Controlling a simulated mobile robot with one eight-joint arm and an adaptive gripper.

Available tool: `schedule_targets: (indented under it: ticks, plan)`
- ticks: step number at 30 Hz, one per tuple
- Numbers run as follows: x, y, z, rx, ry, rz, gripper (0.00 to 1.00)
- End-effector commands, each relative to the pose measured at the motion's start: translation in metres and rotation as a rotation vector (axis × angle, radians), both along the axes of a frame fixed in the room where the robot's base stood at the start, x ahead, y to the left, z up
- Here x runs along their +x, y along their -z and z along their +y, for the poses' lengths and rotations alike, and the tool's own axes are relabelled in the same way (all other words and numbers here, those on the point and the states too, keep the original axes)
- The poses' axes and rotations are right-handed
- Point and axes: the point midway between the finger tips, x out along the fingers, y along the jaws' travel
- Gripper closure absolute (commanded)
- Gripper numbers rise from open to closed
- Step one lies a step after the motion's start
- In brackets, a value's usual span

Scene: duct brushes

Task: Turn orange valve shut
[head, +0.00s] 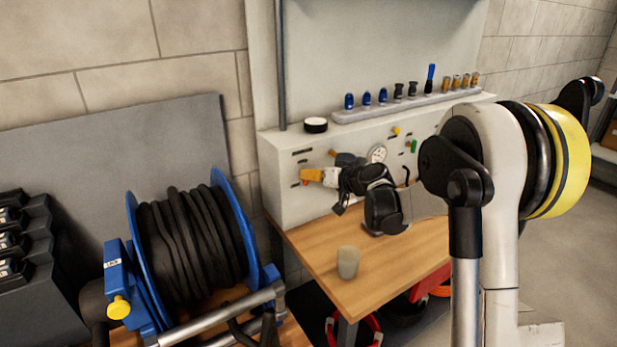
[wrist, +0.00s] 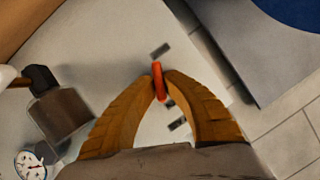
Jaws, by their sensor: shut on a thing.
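The orange valve (wrist: 158,82) is a small orange-red handle on the pale panel in the wrist view, and only its narrow edge shows. My gripper (wrist: 161,88) has its two tan fingers shut on the valve, one on each side. In the head view, my gripper (head: 305,176) reaches the left part of the panel front (head: 285,197). A bit of orange at the fingertips there is too small to make out clearly.
A dark fitting (wrist: 58,108) and a gauge (wrist: 30,165) sit beside my gripper on the panel. A wooden bench (head: 340,290) with a pale cup (head: 348,262) lies below. A blue hose reel (head: 190,240) stands at the left. Nozzles line a rail (head: 410,105) above.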

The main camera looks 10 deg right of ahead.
Motion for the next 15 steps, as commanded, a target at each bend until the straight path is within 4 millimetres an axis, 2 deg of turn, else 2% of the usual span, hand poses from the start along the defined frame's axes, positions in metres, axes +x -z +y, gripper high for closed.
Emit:
schedule_targets:
  ticks: [15]
  plan:
    - [0.0011, 0.0037, -0.0024, 0.466, 0.000, 0.150, 1.00]
